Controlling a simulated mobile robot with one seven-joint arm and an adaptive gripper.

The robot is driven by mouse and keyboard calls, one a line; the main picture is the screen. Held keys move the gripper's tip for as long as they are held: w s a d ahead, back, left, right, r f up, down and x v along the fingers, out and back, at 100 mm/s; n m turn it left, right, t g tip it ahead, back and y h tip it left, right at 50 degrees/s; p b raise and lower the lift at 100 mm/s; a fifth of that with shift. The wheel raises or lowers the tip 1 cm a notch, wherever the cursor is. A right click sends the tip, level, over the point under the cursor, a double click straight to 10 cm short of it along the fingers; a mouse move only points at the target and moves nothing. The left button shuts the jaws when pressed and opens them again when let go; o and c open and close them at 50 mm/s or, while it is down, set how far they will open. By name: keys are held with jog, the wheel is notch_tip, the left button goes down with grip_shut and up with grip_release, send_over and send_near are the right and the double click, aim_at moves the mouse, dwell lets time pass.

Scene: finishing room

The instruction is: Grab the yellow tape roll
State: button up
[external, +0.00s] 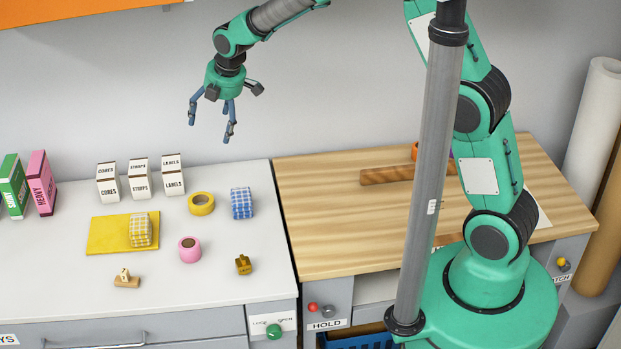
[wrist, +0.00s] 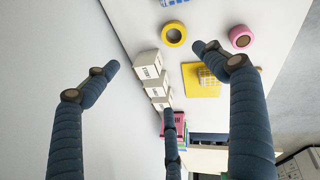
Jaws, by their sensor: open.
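The yellow tape roll (external: 201,204) lies flat on the white counter, between the white boxes and the pink tape roll (external: 189,249). In the wrist view the yellow tape roll (wrist: 174,36) shows near the top, with its hole visible. My gripper (external: 212,125) is open and empty, high above the back of the counter and well apart from the roll. In the wrist view its blue fingers (wrist: 158,85) are spread wide with nothing between them.
White boxes (external: 140,178) stand behind the roll. A blue checked bundle (external: 242,203) is to its right. A yellow mat (external: 105,235) with a yellow checked bundle (external: 140,230) is to its left. A brass-coloured block (external: 243,264) and a stamp (external: 126,279) lie in front.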

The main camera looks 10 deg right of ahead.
jog(key=w+a+f+n+g+h+p, duration=0.1)
jog(key=w+a+f+n+p, duration=0.1)
jog(key=a+f+n+p, duration=0.3)
jog(key=n+g+h+p, duration=0.2)
jog(key=n, duration=0.3)
send_over(199, 199)
jog(key=s, duration=0.3)
notch_tip(199, 199, down, 9)
jog(key=shift+w+a+f, duration=0.1)
jog(key=shift+w+f, duration=0.05)
jog(key=shift+w, duration=0.05)
jog(key=shift+f, duration=0.1)
jog(key=shift+f, duration=4.15)
jog(key=shift+f, duration=2.65)
jog(key=c, duration=1.2)
